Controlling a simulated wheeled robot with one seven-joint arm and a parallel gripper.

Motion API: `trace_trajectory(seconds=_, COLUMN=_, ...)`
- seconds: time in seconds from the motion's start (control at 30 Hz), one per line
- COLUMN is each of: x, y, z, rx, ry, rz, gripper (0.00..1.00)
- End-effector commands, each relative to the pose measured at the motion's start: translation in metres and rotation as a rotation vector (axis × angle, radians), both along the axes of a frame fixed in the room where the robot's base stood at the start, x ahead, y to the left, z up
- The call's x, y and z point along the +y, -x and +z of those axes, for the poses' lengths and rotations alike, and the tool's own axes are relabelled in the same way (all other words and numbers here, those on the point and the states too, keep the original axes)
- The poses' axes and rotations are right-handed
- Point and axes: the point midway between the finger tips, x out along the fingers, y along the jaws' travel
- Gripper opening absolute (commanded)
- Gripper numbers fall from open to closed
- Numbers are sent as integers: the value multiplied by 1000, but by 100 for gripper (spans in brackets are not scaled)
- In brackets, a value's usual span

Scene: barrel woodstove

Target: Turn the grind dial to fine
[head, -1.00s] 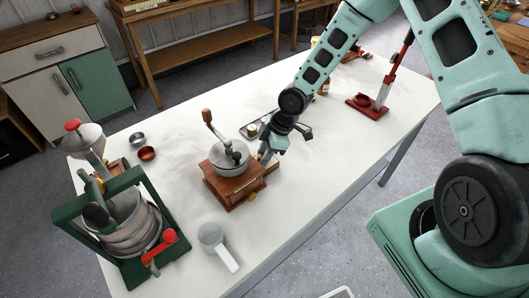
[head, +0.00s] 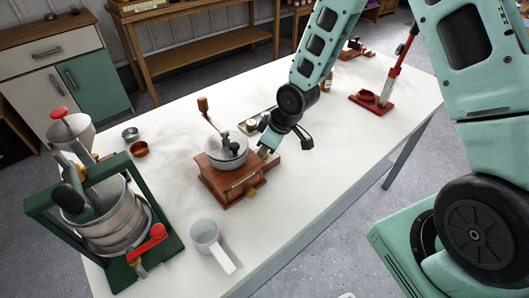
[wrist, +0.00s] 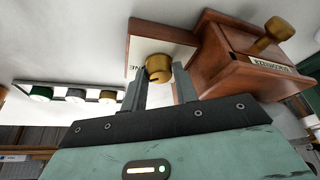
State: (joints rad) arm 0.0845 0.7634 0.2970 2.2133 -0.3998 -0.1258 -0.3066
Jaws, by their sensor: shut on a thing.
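The wooden coffee grinder (head: 228,183) stands on the white table, with a metal bowl and crank on top. My gripper (head: 264,155) is at its right side. In the wrist view the grinder's wooden body (wrist: 245,70) is at upper right. My gripper (wrist: 158,88) is shut on a round brass dial (wrist: 158,67), a finger on either side. A slot shows on the dial's face. Behind it is a pale plate (wrist: 150,42) with dark lettering, partly hidden. Another brass knob (wrist: 278,28) is on an adjoining face, beside a label.
A tray with small jars (head: 250,124) lies behind the grinder. A white scoop (head: 210,238) lies in front of it, and a green-framed press (head: 110,220) stands at left. Two small cups (head: 139,149) and a red stand (head: 372,98) are also on the table. The table's right front is clear.

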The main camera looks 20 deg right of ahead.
Motion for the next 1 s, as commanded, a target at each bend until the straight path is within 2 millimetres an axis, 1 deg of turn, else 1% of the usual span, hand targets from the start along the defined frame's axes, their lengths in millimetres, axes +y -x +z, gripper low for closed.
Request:
trace_trajectory(seconds=0.03, x=0, y=0, z=-2, rx=-3, ry=1, rz=-23, gripper=6)
trace_trajectory(seconds=0.3, x=0, y=0, z=-1, rx=-1, ry=1, rz=-108, gripper=6)
trace_trajectory(seconds=0.77, x=0, y=0, z=0, rx=0, ry=0, rz=-123, gripper=6)
trace_trajectory(seconds=0.8, x=0, y=0, z=0, rx=0, ry=0, rz=-123, gripper=35)
trace_trajectory(seconds=0.87, x=1, y=0, z=0, rx=0, ry=0, rz=-123, gripper=51)
trace_trajectory(seconds=1.0, x=1, y=0, z=0, rx=0, ry=0, rz=-121, gripper=51)
